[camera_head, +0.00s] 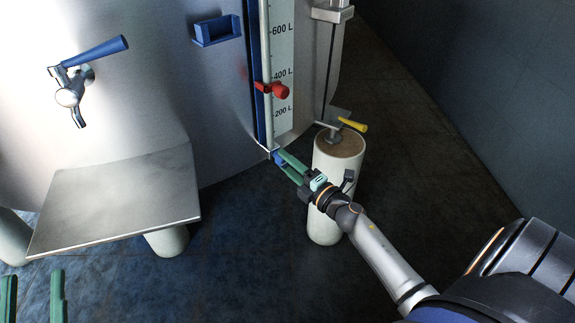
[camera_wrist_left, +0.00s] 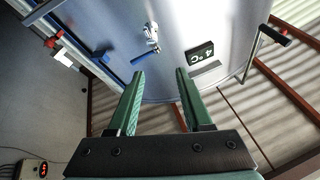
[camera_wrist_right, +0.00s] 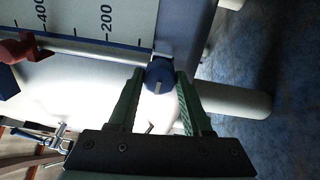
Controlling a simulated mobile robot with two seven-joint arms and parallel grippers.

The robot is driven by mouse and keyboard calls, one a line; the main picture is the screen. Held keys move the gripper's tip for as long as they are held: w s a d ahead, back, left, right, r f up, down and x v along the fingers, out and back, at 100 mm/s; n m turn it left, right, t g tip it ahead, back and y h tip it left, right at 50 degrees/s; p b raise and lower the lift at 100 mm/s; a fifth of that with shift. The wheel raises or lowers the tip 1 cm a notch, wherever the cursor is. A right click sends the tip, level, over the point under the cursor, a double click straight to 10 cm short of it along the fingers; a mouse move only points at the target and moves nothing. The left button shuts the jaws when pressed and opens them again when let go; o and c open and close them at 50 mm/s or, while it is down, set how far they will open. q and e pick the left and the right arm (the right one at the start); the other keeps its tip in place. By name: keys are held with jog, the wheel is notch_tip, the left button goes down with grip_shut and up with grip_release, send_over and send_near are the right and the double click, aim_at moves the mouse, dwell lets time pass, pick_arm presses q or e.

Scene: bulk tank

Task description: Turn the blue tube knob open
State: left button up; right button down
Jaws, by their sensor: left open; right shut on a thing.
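The blue tube knob (camera_wrist_right: 160,74) sits at the bottom end of the gauge tube on the tank. In the right wrist view it lies between the fingertips of my right gripper (camera_wrist_right: 160,82), which is shut on it. In the head view the knob (camera_head: 279,157) is partly hidden by the green fingers of my right gripper (camera_head: 283,160). A pale line shows on the knob's face. My left gripper (camera_head: 32,298) is open and empty at the lower left of the head view; its fingers also show in the left wrist view (camera_wrist_left: 157,75).
The gauge tube carries a red clamp (camera_head: 279,90) beside the litre scale. A blue-handled tap (camera_head: 70,95) is above a metal shelf (camera_head: 120,205) on the left.

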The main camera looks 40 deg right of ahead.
pick_arm(q)
jog(key=shift+s+d+r+m+h, duration=0.1)
jog(key=shift+s+r+m+h, duration=0.3)
jog(key=shift+r, duration=0.4)
pick_arm(e)
jog(key=shift+n, duration=0.6)
jog(key=shift+c, duration=1.7)
grip_release()
jog(key=shift+s+f, duration=0.1)
jog(key=shift+s, duration=0.35)
pick_arm(q)
jog(key=f, duration=0.1)
jog(key=w+f+n+y, duration=0.1)
jog(key=f, duration=0.1)
jog(key=shift+w+a+n+g+y, duration=0.2)
jog(key=shift+n+g+y, duration=0.1)
pick_arm(e)
jog(key=s+d, duration=0.1)
jog(key=s, duration=1)
jog(key=shift+s+f, duration=0.15)
jog(key=shift+s, duration=0.15)
pick_arm(q)
jog(key=shift+f, duration=0.2)
